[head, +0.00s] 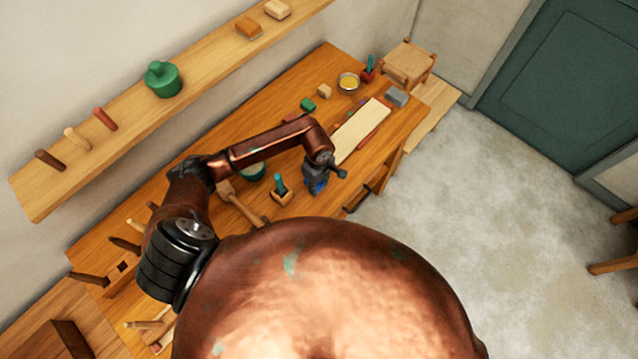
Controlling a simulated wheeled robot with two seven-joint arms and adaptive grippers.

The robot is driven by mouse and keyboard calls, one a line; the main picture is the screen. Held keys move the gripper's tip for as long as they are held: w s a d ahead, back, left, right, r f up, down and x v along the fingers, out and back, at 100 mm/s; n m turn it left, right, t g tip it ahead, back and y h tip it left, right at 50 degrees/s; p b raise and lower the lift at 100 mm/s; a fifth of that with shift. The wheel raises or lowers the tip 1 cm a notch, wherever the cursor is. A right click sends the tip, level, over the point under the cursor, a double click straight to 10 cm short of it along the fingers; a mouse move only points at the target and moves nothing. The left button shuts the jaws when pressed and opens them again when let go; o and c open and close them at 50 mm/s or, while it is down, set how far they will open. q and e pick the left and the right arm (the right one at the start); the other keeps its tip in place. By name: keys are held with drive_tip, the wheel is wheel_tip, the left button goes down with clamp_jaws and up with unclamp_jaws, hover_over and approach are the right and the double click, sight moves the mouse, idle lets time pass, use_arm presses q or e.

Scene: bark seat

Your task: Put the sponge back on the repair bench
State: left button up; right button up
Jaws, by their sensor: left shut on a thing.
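The wooden repair bench (318,66) runs diagonally along the wall. My left arm reaches over it from the left. My left gripper (316,184) points down near the bench's front edge and is shut on a small blue thing (319,187). The gripper mostly hides this thing, and I cannot tell for sure that it is the sponge. I cannot tell whether it touches the bench top. My right gripper is not in view.
A mallet (243,207) and a small wooden holder (282,196) are left of the gripper. A shelf (205,72) hangs above.

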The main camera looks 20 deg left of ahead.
sight(319, 184)
use_arm(q)
drive_tip(key=shift+w+f, duration=0.1)
drive_tip(key=shift+f, duration=0.05)
drive_tip(key=o, duration=0.7)
drive_tip(key=shift+o, duration=1.2)
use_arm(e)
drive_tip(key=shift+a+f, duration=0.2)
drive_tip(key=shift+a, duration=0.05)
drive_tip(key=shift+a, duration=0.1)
use_arm(q)
drive_tip(key=shift+r, duration=0.2)
wheel_tip(319, 184, up, 12)
drive_tip(key=b, duration=0.2)
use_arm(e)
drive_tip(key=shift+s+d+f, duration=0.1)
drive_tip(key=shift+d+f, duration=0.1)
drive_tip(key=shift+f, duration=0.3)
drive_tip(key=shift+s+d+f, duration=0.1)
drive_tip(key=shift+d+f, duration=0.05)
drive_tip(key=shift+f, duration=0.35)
